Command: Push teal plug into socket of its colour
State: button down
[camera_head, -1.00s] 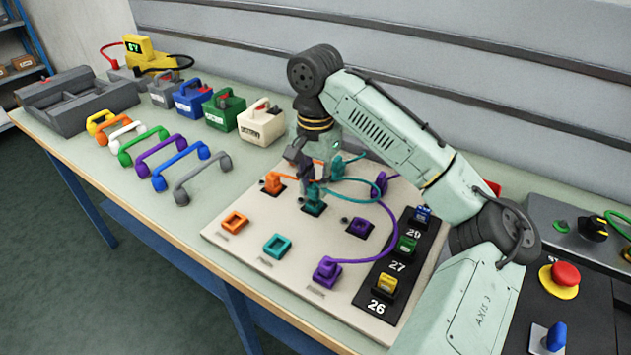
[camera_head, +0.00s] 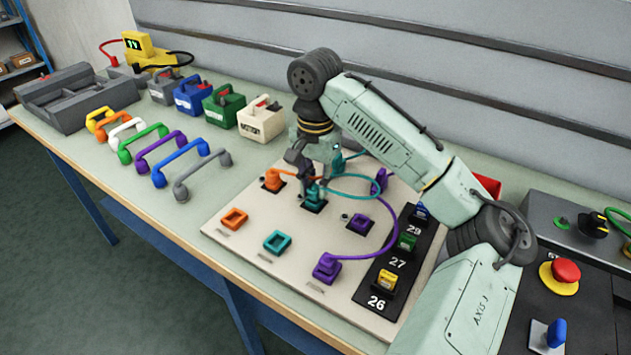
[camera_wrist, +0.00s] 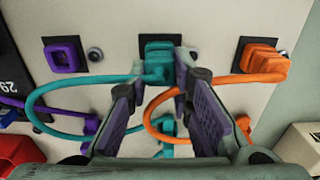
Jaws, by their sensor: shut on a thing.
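The teal plug (camera_head: 314,194) is upright at the black-edged teal socket in the middle of the board's back row. My gripper (camera_head: 308,184) points down over it and is shut on it. In the wrist view the teal plug (camera_wrist: 159,58) shows between and just beyond my fingertips (camera_wrist: 162,82), with its teal cable curling left. The plug hides most of the socket, so I cannot tell how deep it sits.
An orange plug (camera_head: 272,179) stands in the socket to the left. The purple socket (camera_head: 360,224) to the right is empty. In front are empty orange (camera_head: 234,219) and teal (camera_head: 277,242) frames and a purple plug (camera_head: 327,268). Cables loop over the board's right side.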

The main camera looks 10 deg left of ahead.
jog(key=shift+f, duration=0.3)
jog(key=c, duration=1.3)
grip_release()
jog(key=shift+c, duration=0.2)
jog(key=shift+o, duration=0.3)
jog(key=o, duration=0.4)
jog(key=shift+r+p, duration=0.3)
jog(key=shift+r, duration=4)
